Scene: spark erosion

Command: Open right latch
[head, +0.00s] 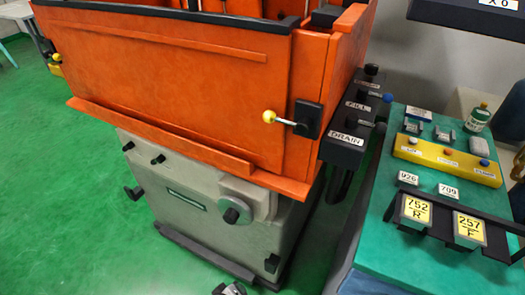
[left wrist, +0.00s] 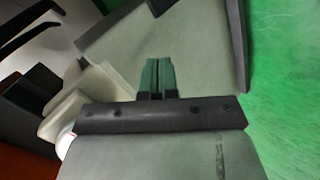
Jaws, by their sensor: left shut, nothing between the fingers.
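The right latch (head: 308,119) is a black block at the right end of the orange tank front. Its lever points left and ends in a yellow ball knob (head: 268,116). The orange front panel (head: 180,80) stands upright against the tank. My left gripper (head: 230,288) shows only partly at the bottom edge of the head view, well below the latch. In the left wrist view its two green fingers (left wrist: 157,77) are together with nothing between them. The latch is not recognisable in that view. My right gripper is not in view.
A black valve block with a DRAIN label (head: 346,138) sits right of the latch. A teal bench (head: 440,255) at right carries a yellow button box (head: 445,160), a bottle (head: 478,117) and labelled blocks. The grey machine base (head: 205,190) stands below. Green floor at left is free.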

